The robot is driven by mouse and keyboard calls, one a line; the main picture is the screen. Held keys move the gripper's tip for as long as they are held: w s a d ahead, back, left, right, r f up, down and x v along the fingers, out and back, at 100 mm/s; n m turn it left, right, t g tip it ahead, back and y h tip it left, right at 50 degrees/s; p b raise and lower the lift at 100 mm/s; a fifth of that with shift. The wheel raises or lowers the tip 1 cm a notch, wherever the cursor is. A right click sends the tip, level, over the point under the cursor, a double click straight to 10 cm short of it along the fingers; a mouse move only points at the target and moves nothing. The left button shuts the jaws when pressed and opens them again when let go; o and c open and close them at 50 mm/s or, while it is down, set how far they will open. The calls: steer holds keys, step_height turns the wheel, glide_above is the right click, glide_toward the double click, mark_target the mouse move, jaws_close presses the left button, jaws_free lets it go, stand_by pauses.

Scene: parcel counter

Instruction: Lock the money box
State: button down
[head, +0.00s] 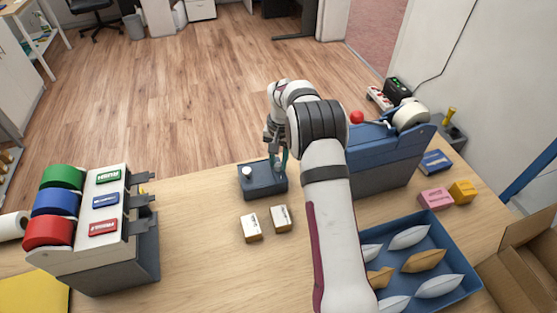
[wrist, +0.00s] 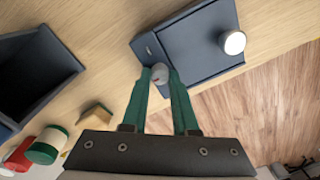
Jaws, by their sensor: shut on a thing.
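The money box (head: 262,184) is a low dark blue-grey box near the far edge of the wooden counter. It has a white round knob on its lid, and in the wrist view the box (wrist: 185,45) fills the top middle. My gripper (head: 279,165) is over its right part. In the wrist view its green fingers (wrist: 160,80) are closed around a small grey rounded piece (wrist: 160,73) at the box's edge. I cannot tell whether this piece is a key head or a knob, or how far it sits in the box; the fingers hide its lower part.
Two small cartons (head: 250,227) lie in front of the box. A stand with green, blue and red rolls (head: 58,202) is at left. A blue tray of pouches (head: 455,237) and a blue machine (head: 385,155) are at right. The middle-left counter is clear.

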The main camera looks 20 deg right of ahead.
stand_by(0.3)
steer(key=c, duration=0.7)
jaws_free()
steer(key=r, duration=1.5)
steer(key=shift+s+d+r, duration=0.15)
steer(key=shift+d+r, duration=0.15)
steer(key=shift+r, duration=0.1)
